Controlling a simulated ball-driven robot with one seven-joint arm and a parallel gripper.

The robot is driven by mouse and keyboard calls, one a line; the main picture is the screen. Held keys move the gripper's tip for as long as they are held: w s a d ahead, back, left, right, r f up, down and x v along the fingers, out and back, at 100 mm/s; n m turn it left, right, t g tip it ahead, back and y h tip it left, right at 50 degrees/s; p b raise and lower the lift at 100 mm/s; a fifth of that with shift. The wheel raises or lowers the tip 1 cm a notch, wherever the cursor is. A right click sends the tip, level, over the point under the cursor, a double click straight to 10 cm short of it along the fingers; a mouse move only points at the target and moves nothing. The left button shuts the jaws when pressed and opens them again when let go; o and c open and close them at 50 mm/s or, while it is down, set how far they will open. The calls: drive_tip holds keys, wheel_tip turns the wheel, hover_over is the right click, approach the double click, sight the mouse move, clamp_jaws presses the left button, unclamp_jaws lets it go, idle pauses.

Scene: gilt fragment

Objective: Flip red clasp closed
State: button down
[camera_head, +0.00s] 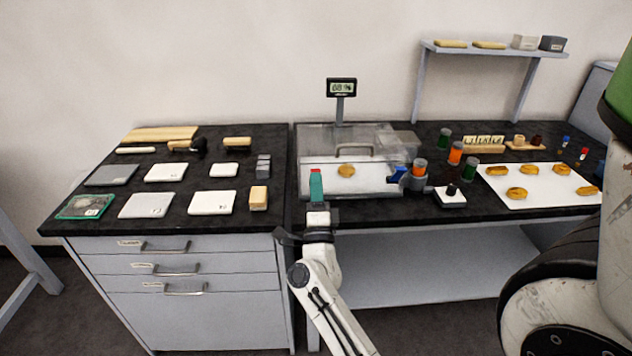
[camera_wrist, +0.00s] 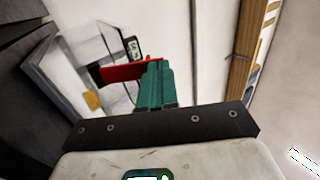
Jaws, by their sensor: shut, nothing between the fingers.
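The red clasp (camera_head: 316,171) shows as a small red piece just above my fingertips in the head view, at the left front of the clear balance case (camera_head: 372,178). In the wrist view the red clasp (camera_wrist: 126,72) is a flat red bar reaching left from behind my fingers. My gripper (camera_head: 316,185) has teal fingers, pressed together with nothing between them; they also show in the wrist view (camera_wrist: 155,72). The fingers overlap the clasp's right end there, and I cannot tell whether they touch it. A gold fragment (camera_head: 346,171) lies inside the case.
A display (camera_head: 341,88) stands on a post behind the case. Right of it are a blue piece (camera_head: 398,174), orange and green jars, and a white tray (camera_head: 540,186) with several gold pieces. The left cabinet top (camera_head: 190,168) holds several white and grey tiles.

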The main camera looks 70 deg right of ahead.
sight(315, 170)
drive_tip(key=shift+w+d+r+y+p, duration=0.3)
drive_tip(key=shift+d+r+p, duration=0.35)
drive_tip(key=shift+p, duration=0.65)
drive_tip(key=shift+w+d+r+y+p, duration=0.25)
drive_tip(key=shift+d+r+p, duration=0.35)
drive_tip(key=shift+p, duration=0.65)
drive_tip(key=shift+a, duration=0.1)
drive_tip(key=shift+s, duration=0.1)
